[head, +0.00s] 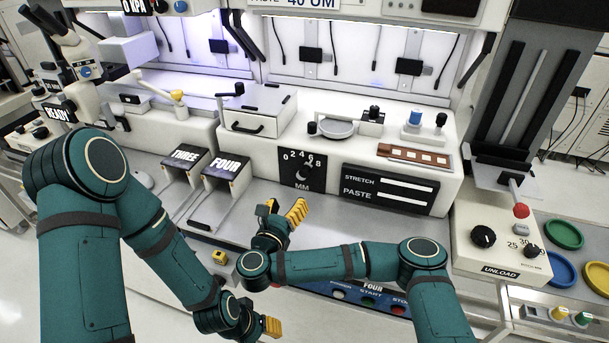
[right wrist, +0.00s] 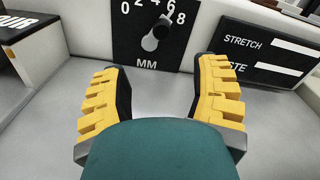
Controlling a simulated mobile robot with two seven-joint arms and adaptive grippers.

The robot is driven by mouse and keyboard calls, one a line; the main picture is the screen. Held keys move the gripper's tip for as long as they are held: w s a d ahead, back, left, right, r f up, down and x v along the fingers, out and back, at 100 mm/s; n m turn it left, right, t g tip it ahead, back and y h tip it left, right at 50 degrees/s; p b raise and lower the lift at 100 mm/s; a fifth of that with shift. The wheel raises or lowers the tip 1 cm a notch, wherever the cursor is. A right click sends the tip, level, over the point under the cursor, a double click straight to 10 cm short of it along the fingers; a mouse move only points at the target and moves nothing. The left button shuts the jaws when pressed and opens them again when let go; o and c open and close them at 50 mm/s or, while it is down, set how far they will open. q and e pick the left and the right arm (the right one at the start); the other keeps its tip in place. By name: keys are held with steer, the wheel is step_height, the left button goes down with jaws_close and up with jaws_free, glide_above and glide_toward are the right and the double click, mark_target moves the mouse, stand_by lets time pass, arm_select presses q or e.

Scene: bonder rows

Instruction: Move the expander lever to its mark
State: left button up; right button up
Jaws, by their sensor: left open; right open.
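A black scale plate (head: 302,171) marked 0 to 8 MM stands on the front of the white bench unit, and it also shows at the top of the right wrist view (right wrist: 130,45). A grey lever (right wrist: 151,42) on that plate leans up and to the right, roughly toward the 6. In the head view it is too small to read. My right gripper (head: 287,205) is open and empty in front of the plate. Its yellow fingers are spread below the lever in the right wrist view (right wrist: 160,70), apart from it. My left gripper (head: 262,322) is open, low and near the front edge.
A STRETCH and PASTE panel (head: 390,189) sits right of the scale. Slots labelled THREE and FOUR (head: 226,168) stand to the left. An UNLOAD box (head: 497,245) with black knobs and a red-balled lever (head: 521,211) is at the right. Grey worktop lies before the scale.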

mark_target(303, 174)
steer(key=b+x, duration=0.2)
steer(key=x, duration=1.1)
steer(key=shift+d+b, duration=0.1)
steer(key=shift+b, duration=0.3)
jaws_close()
